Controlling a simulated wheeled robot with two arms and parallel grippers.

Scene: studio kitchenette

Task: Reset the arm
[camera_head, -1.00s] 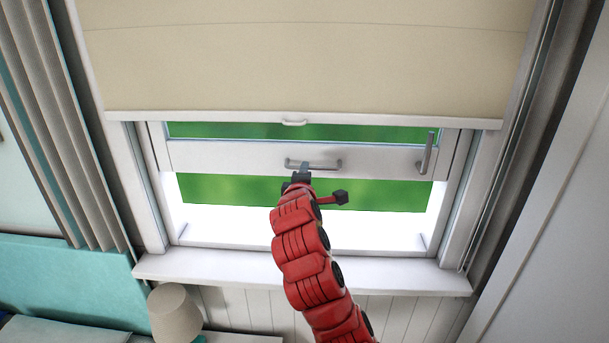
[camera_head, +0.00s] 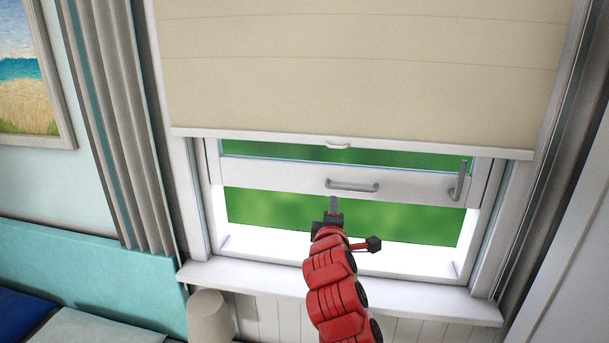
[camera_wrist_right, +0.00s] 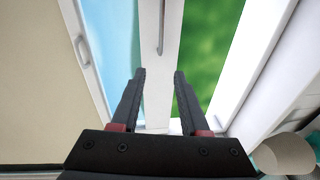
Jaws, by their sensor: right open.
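My right arm, red and segmented, reaches up from the bottom toward the window in the head view. My right gripper (camera_head: 333,205) is in front of the window opening, just below the horizontal grey handle (camera_head: 352,186) on the sash's bottom rail, and looks apart from it. The handle (camera_wrist_right: 163,28) shows beyond the fingertips there. The white sash (camera_head: 285,176) is raised, with green outdoors visible below it. My left gripper is not in view.
A beige blind (camera_head: 350,70) covers the upper window, with a small pull on its lower bar. A white sill (camera_head: 400,298) runs below. A lampshade (camera_head: 209,318) stands at lower left, beside a teal headboard (camera_head: 90,270). A grey curtain (camera_head: 125,130) hangs at left.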

